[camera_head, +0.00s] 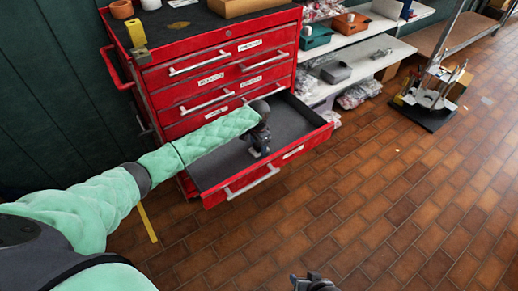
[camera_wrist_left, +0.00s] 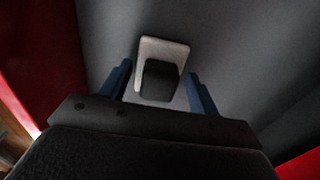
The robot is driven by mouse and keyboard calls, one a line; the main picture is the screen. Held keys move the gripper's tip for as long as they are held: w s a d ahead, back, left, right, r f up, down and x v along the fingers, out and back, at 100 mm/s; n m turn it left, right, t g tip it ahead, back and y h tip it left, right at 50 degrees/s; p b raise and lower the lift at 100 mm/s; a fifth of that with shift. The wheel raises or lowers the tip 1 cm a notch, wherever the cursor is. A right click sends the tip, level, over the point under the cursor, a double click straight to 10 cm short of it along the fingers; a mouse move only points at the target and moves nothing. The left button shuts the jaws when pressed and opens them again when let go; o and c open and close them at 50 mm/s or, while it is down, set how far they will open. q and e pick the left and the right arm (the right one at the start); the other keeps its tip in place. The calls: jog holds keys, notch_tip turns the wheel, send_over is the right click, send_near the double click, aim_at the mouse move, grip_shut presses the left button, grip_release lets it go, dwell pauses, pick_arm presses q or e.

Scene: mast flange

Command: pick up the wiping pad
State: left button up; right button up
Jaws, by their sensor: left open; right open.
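The wiping pad (camera_wrist_left: 161,78) shows in the left wrist view as a light grey plate with a dark block on it. It lies on the dark floor of the open drawer (camera_head: 212,165). My left gripper (camera_wrist_left: 159,70) is open, with one blue finger on each side of the pad; I cannot tell whether they touch it. In the head view my left gripper (camera_head: 260,150) points down into the drawer and hides the pad. My right gripper (camera_head: 315,284) is at the bottom edge of the head view, over the brick floor, open, with nothing seen in it.
The red tool cabinet (camera_head: 165,100) has its lower drawer pulled out, with red walls around my left gripper. A yellow item (camera_head: 136,34) stands on its top. Shelves with bins (camera_head: 335,72) are to the right, and a stand on a black base (camera_head: 425,112) is beyond. The brick floor (camera_head: 370,190) is mostly clear.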

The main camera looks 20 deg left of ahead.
pick_arm(q)
jog(key=c, duration=1.1)
jog(key=shift+o, duration=0.2)
notch_tip(320, 180, up, 10)
jog(key=shift+r, duration=0.1)
